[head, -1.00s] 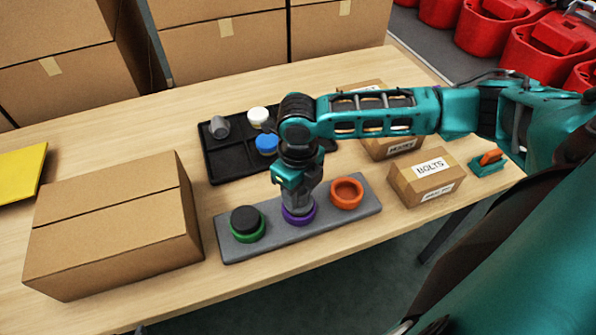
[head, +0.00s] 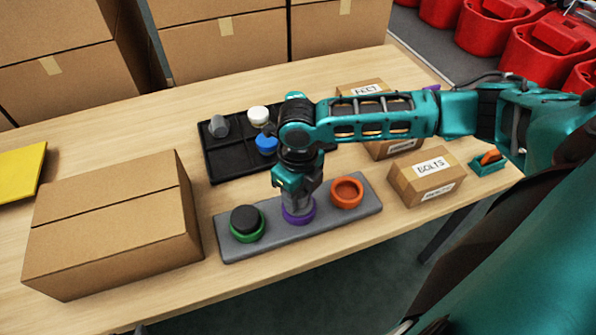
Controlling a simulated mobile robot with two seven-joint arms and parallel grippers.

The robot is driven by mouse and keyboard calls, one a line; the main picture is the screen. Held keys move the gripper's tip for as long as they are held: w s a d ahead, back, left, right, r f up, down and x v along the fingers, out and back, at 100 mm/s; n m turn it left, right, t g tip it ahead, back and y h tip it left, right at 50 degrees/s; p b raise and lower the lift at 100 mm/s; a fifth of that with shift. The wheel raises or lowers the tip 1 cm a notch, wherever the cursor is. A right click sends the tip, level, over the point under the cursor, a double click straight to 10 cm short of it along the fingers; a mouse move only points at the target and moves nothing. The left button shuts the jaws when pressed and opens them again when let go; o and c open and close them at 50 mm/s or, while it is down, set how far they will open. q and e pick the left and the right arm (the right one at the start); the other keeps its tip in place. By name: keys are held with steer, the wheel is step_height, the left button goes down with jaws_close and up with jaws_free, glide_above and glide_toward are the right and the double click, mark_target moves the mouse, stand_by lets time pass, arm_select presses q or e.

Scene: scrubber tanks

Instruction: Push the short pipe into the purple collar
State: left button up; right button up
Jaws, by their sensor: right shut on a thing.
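The purple collar (head: 299,213) is the middle one of three collars on a grey base plate (head: 330,226). The short pipe (head: 298,201), grey, stands upright at the purple collar, its lower end at or inside the ring; how deep it sits is hidden. My right gripper (head: 297,194) points straight down over the collar and is shut on the short pipe. The green collar (head: 247,233) at the left holds a black plug. The orange collar (head: 347,192) at the right is empty. My left gripper is out of view.
A black tray (head: 222,170) behind holds a grey pipe piece (head: 218,126), a white cap (head: 258,116) and a blue cap (head: 266,144). A large carton (head: 112,235) stands left, a bolts box (head: 427,176) right. Bare table lies in front.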

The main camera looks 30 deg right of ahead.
steer(key=shift+r, duration=0.1)
steer(key=o, duration=1.1)
steer(key=shift+o, duration=0.4)
steer(key=o, duration=0.5)
